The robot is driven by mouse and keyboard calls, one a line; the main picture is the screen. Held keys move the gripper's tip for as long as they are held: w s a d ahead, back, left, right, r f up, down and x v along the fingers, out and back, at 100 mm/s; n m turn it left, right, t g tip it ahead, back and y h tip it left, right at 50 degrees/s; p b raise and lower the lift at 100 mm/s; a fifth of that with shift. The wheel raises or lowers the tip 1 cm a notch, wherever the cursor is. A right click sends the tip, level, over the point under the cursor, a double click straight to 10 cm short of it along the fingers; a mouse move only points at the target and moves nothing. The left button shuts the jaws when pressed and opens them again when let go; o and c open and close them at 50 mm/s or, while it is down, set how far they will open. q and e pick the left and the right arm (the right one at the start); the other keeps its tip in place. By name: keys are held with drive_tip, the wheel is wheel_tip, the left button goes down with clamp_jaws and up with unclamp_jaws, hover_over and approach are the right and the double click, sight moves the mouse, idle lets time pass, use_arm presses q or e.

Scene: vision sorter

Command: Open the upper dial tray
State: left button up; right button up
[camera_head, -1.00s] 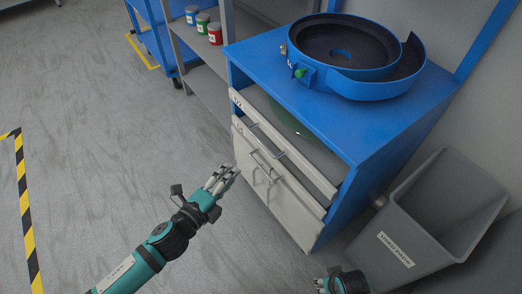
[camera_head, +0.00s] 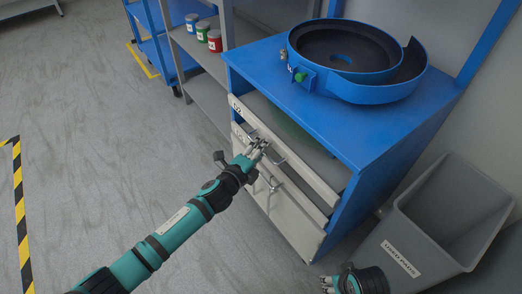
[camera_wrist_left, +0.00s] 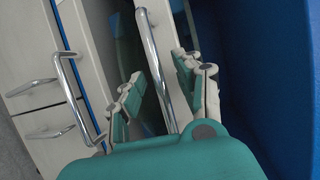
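The upper dial tray has a pale front panel (camera_head: 312,178) with a metal bar handle (camera_head: 280,160), below the blue cabinet top. A gap above the panel shows part of the inside. My left gripper (camera_head: 260,143) is at this upper handle. In the left wrist view, the left gripper (camera_wrist_left: 162,92) is open, with its fingers on either side of the upper handle's bar (camera_wrist_left: 152,55); contact is not clear. A lower handle (camera_head: 267,181) sits on the panel beneath and also shows in the left wrist view (camera_wrist_left: 72,90). My right gripper (camera_head: 328,284) is at the bottom edge, partly cut off.
A blue round bowl feeder (camera_head: 365,88) stands on the blue cabinet (camera_head: 300,105). A grey bin (camera_head: 415,235) stands right of the cabinet. A grey shelf with several small cans (camera_head: 203,30) is behind at left. The floor (camera_head: 100,120) left of the cabinet is clear.

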use_arm(q)
drive_tip(key=shift+w, duration=0.15)
drive_tip(key=shift+c, duration=0.2)
clamp_jaws()
